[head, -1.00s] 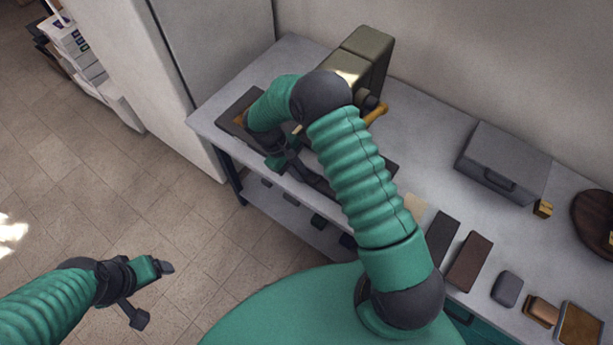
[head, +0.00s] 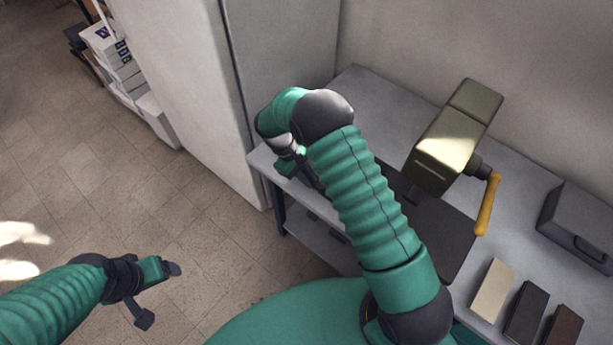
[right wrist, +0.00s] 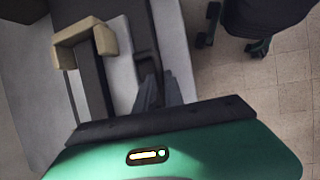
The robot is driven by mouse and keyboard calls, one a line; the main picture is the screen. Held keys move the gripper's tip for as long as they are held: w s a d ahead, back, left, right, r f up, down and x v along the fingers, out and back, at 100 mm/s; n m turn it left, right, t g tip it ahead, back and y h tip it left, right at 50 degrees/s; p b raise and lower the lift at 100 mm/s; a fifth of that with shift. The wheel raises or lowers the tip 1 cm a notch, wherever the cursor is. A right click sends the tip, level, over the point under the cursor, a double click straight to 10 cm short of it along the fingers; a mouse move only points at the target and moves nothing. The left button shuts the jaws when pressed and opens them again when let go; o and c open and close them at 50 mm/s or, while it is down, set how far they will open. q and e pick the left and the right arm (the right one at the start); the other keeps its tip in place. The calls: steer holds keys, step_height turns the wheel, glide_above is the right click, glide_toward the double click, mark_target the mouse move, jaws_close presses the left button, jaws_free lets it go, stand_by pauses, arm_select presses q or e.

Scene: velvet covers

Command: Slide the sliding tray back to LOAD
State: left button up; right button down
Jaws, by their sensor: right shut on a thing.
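The olive press (head: 455,140) with a yellow lever (head: 488,203) stands on a dark base plate (head: 455,237) on the grey table. My right gripper (head: 296,165) is at the table's left front, left of the press. In the right wrist view its fingers (right wrist: 160,95) are shut on a dark bar-like handle (right wrist: 145,62), largely covered by the fingers. A tan U-shaped block (right wrist: 85,42) sits astride a dark strip beside it. My right arm hides most of the sliding tray in the head view, and no LOAD mark is readable. My left gripper (head: 160,293) is open and empty above the floor.
A tall pale cabinet (head: 185,70) stands close by the table's left end. A grey case (head: 585,225) and several flat blocks, including a cream one (head: 492,290), lie on the right.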

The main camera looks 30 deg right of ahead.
steer(key=shift+w+a+r, duration=0.1)
steer(key=shift+w, duration=0.15)
steer(key=c, duration=1.7)
jaws_free()
steer(key=shift+o, duration=1)
steer(key=shift+w, duration=0.1)
steer(key=shift+o, duration=0.2)
